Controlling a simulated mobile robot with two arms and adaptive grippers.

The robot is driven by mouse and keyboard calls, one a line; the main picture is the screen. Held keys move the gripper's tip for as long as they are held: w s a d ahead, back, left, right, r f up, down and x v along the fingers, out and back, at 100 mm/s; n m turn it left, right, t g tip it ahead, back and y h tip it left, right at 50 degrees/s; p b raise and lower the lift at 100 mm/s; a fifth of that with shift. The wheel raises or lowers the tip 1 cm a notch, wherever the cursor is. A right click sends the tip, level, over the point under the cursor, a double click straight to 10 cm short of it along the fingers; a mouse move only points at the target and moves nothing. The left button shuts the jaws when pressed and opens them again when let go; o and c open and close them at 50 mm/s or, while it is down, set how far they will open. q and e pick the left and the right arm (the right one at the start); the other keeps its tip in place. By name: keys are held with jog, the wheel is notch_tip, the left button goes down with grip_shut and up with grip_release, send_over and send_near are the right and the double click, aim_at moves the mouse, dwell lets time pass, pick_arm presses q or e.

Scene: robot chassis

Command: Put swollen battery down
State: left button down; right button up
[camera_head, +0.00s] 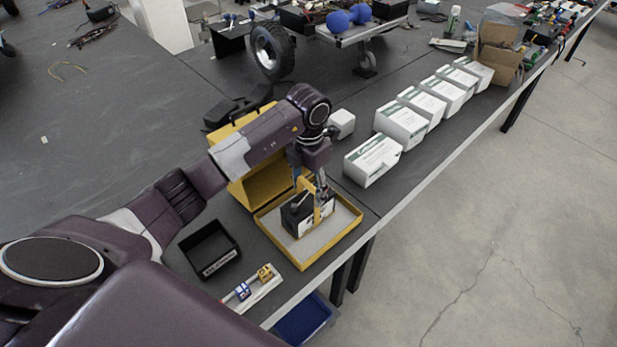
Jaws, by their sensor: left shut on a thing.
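The battery (293,219), a dark block with a pale label and a yellow strap, is in the yellow open box (339,237) with a grey bottom. My left gripper (310,203) comes down from above and is shut on the battery. The gripper hides part of the battery, and I cannot tell whether it touches the box's bottom. The yellow lid (268,183) stands up behind the box. My right gripper is not in view.
A black tray (209,250) lies left of the box, and a white strip with small blue and yellow parts (254,287) lies in front. Several white cartons (372,160) line the table's right edge. A small white box (342,123) stands behind.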

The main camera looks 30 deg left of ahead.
pick_arm(q)
jog(key=shift+w+f, duration=0.15)
jog(key=c, duration=1.2)
grip_release()
jog(key=shift+f, duration=0.3)
jog(key=shift+c, duration=0.2)
jog(key=o, duration=0.5)
jog(key=shift+s+r, duration=0.1)
jog(key=shift+s, duration=0.15)
jog(key=shift+c, duration=0.2)
jog(key=shift+d, duration=0.1)
